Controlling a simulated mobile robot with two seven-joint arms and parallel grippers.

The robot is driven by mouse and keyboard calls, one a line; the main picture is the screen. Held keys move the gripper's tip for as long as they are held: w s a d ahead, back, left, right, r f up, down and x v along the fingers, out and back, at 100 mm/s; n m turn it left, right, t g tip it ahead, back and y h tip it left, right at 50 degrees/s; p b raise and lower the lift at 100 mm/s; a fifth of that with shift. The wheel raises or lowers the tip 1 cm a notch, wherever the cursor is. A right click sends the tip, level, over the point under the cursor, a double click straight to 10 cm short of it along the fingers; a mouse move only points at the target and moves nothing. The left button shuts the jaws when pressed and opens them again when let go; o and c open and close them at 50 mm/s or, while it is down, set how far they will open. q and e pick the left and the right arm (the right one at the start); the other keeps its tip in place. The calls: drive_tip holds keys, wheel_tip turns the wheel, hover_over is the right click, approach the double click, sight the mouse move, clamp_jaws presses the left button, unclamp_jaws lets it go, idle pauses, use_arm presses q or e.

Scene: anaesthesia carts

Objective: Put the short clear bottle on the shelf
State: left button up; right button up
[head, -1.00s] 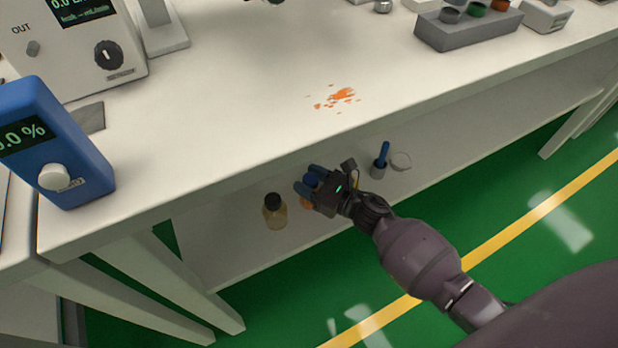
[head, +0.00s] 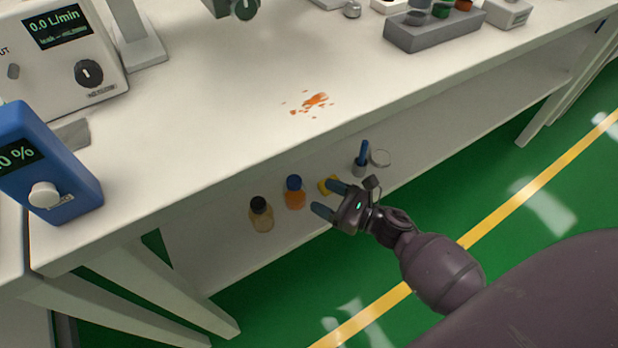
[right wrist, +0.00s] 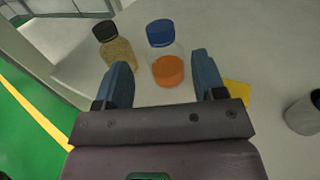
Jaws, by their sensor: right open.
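A clear bottle with a blue cap and orange liquid (head: 295,196) stands upright on the lower shelf (head: 225,255). Beside it, to the left, stands a black-capped bottle with yellowish contents (head: 261,218). My right gripper (head: 330,199) is open and empty, to the right of the blue-capped bottle and apart from it. In the right wrist view, the blue-capped bottle (right wrist: 167,68) appears beyond and between the open fingers, with the black-capped bottle (right wrist: 117,50) to its left. My left gripper is out of view.
The white tabletop (head: 210,150) overhangs the shelf. An orange spill (head: 313,102) marks the tabletop.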

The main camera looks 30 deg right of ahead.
drive_tip(key=shift+v, duration=1.45)
